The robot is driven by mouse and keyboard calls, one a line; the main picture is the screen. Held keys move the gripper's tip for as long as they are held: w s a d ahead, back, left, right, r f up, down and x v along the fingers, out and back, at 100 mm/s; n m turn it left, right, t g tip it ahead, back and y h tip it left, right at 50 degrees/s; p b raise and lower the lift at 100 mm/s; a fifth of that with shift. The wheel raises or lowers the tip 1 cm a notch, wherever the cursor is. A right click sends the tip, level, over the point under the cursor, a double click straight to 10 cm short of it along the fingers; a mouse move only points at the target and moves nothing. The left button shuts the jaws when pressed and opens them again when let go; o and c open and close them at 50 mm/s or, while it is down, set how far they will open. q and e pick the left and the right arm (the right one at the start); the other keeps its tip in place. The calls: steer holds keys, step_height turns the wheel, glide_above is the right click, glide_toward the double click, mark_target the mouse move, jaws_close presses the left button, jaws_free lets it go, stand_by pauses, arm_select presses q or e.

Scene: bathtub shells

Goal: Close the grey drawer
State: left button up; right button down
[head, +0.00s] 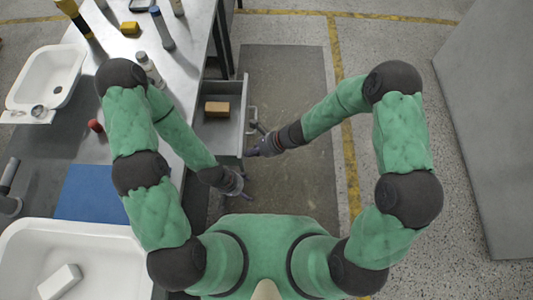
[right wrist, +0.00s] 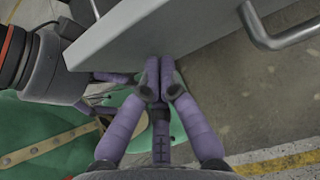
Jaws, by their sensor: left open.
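The grey drawer (head: 235,122) is pulled out from under the workbench, and a brown block lies inside. Its front faces right, with a metal handle (head: 252,118) that also shows in the right wrist view (right wrist: 285,40). My right gripper (head: 250,153) is at the near end of the drawer front. In the right wrist view its purple fingers (right wrist: 160,68) are together and empty, against or very close to the front panel (right wrist: 165,32); contact is unclear. My left gripper (head: 243,190) is open, below the drawer's near side; drawer and fingers partly hide it in the right wrist view.
The brown block (head: 217,108) sits in the drawer. The workbench (head: 195,40) carries bottles and a yellow item. White tub shells (head: 48,75) stand to the left. The floor right of the drawer (head: 290,80) is clear up to a grey panel (head: 490,120) at far right.

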steer(key=a+b, duration=0.2)
steer(key=a, duration=1.5)
arm_select(q)
steer(key=shift+f, duration=1.25)
arm_select(e)
steer(key=shift+a, duration=0.7)
steer(key=shift+w+d, duration=0.1)
steer(key=shift+d, duration=0.15)
steer(key=d, duration=0.2)
steer(key=d+r+p, duration=0.1)
steer(key=d, duration=0.1)
steer(key=shift+d, duration=0.2)
arm_select(q)
steer(key=shift+s+d+r+p, duration=0.15)
steer(key=shift+s+r+p, duration=0.1)
steer(key=shift+r+p, duration=0.5)
steer(key=shift+s+d+r+p, duration=0.2)
steer(key=shift+r+p, duration=0.3)
steer(key=shift+r, duration=0.35)
steer(key=shift+s+d+r+p, duration=0.1)
steer(key=shift+s+r+p, duration=0.15)
steer(key=shift+r+p, duration=0.5)
arm_select(e)
steer(key=v, duration=0.8)
steer(key=shift+d+r, duration=0.2)
steer(key=shift+d, duration=0.15)
